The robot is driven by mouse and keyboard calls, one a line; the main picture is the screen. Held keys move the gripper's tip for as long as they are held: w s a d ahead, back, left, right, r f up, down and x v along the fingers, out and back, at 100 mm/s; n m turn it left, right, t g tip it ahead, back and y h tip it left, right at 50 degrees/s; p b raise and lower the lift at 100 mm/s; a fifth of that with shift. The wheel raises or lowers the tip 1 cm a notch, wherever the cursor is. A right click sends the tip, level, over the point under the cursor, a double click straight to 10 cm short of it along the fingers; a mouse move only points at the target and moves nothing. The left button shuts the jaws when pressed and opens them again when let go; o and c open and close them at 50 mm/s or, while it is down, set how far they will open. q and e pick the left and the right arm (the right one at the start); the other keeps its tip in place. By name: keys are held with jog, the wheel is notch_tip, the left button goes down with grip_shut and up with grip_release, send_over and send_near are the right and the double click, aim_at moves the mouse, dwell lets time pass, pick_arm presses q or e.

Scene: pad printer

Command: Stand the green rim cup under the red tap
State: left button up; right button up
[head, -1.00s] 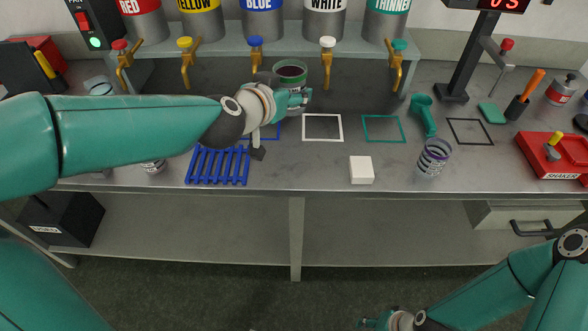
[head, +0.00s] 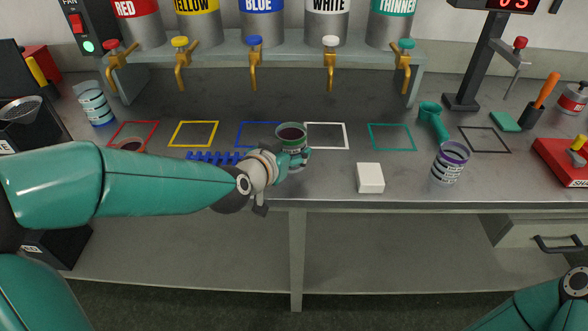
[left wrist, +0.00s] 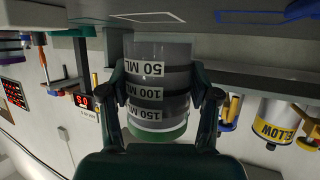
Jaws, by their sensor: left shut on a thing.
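The red tap (head: 113,55) is at the far left of the tap row, above the red square (head: 150,128). My right gripper is out of frame.
Another cup (head: 131,145), partly hidden by my left arm, is at the red square. A banded cup (head: 97,105) stands left of it. A blue rack (head: 212,157) lies behind my arm. A white block (head: 370,177) and a purple-rim cup (head: 450,163) stand to the right.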

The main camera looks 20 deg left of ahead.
pick_arm(q)
notch_tip(320, 180, down, 4)
jog(key=shift+r+b, duration=0.1)
jog(key=shift+b, duration=0.5)
jog(key=o, duration=1.2)
jog(key=shift+f+b+v, duration=0.15)
jog(key=shift+b+v, duration=0.2)
jog(key=shift+v, duration=3.8)
jog(key=shift+f+b+v, duration=0.15)
jog(key=shift+b+v, duration=0.15)
jog(key=shift+v, duration=3.85)
